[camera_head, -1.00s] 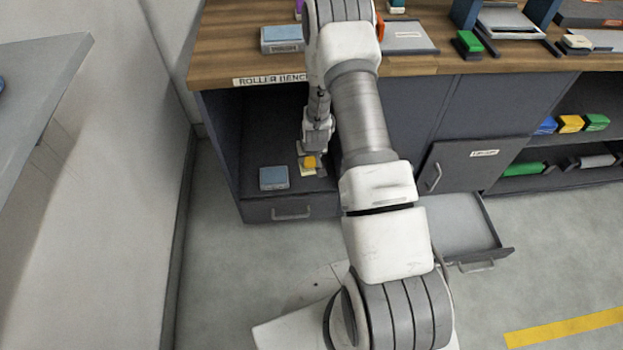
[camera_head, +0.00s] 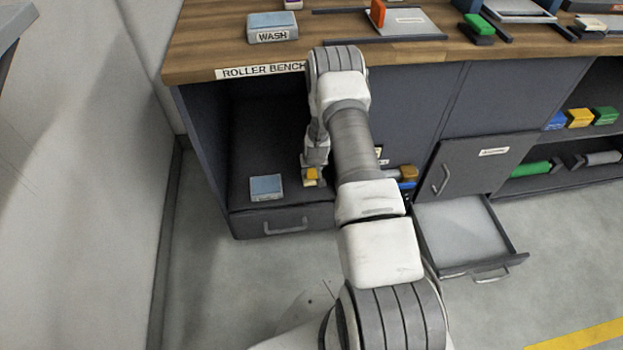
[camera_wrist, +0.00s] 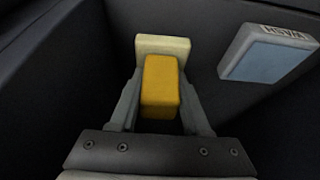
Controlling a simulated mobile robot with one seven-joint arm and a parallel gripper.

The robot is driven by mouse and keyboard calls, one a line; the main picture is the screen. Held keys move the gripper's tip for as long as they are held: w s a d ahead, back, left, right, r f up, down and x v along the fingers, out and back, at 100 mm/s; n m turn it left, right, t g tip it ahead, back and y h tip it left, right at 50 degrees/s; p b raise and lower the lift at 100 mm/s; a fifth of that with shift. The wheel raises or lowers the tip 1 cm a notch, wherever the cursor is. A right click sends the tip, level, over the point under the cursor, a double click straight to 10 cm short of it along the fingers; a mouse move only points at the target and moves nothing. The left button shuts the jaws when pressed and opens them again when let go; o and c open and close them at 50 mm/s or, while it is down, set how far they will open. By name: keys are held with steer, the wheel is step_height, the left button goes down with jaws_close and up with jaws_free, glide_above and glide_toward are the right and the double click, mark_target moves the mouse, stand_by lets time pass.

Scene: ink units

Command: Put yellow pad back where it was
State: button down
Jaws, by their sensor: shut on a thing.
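The yellow pad (camera_wrist: 161,85) is between the two fingers of my gripper (camera_wrist: 160,78), which is shut on it. In the head view the yellow pad (camera_head: 312,174) shows at the end of my arm, inside the open bay under the bench top. A cream block (camera_wrist: 163,45) sits right against the pad's far end in the wrist view; I cannot tell whether it is part of the pad. My gripper (camera_head: 311,172) is low over the bay floor, and any gap below the pad is unclear.
A blue-grey labelled block (camera_head: 266,187) lies on the bay floor, left of my gripper. The bay's walls are close around. A drawer (camera_head: 470,235) stands open at the right, below a labelled door (camera_head: 485,160). A box marked WASH (camera_head: 272,27) is on the bench top.

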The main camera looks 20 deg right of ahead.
mark_target(311, 176)
steer(key=shift+f+b, duration=0.55)
steer(key=shift+f, duration=1.05)
steer(key=shift+f, duration=0.15)
steer(key=shift+c, duration=1.8)
jaws_free()
steer(key=p+v, duration=0.4)
steer(key=v, duration=0.8)
steer(key=shift+r+p, duration=0.2)
steer(key=shift+p, duration=0.1)
